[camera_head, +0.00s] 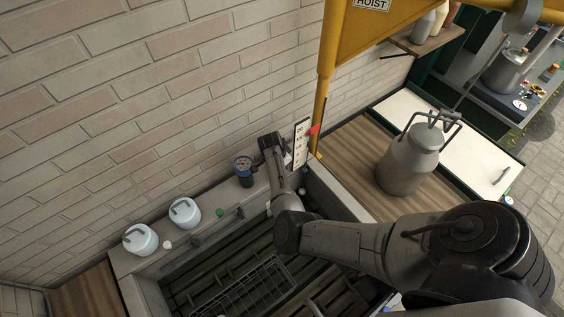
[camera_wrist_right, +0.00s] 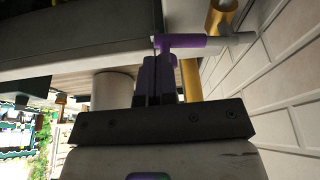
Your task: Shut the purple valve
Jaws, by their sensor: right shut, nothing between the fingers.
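The purple valve (camera_wrist_right: 182,41) shows at the top of the right wrist view as a purple bar lying crosswise, with a grey stem to its right near a brass pipe (camera_wrist_right: 220,18). My right gripper (camera_wrist_right: 158,58) is shut and empty, its fingertips at the left end of the purple bar. I cannot tell whether they touch it. The valve cannot be made out in the head view. My left gripper is not in view.
A white scale strip (camera_head: 300,145) and a yellow hoist post (camera_head: 323,90) stand just right of the gripper. A metal milk can (camera_head: 405,165) stands on the wooden counter. Two white lidded pots (camera_head: 184,213) sit on the ledge. A wire rack (camera_head: 250,292) lies in the slatted trough.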

